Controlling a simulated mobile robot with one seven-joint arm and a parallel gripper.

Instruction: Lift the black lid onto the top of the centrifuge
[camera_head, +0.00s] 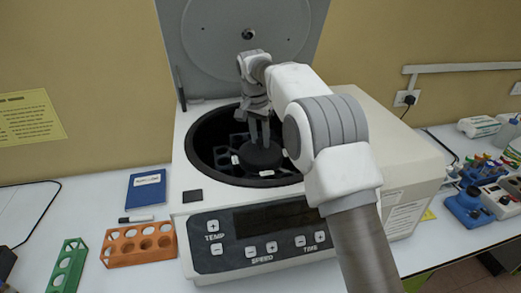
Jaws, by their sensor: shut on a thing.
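The white centrifuge (357,109) stands on the bench with its grey cover (205,45) raised upright at the back. Its round dark bowl is open and holds a dark rotor with several square slots. The black lid (261,158) is a round dark disc at the middle of the bowl, over the rotor. My gripper (260,143) reaches down into the bowl, shut on the lid's top with its fingers pointing down. Whether the lid touches the rotor cannot be told. My arm hides the bowl's right side and part of the front panel.
An orange rack (139,244), a green rack (67,266), a marker (136,219) and a blue booklet (146,189) lie left of the centrifuge. Blue lab devices (468,207) stand at the right. The raised cover stands close behind my gripper.

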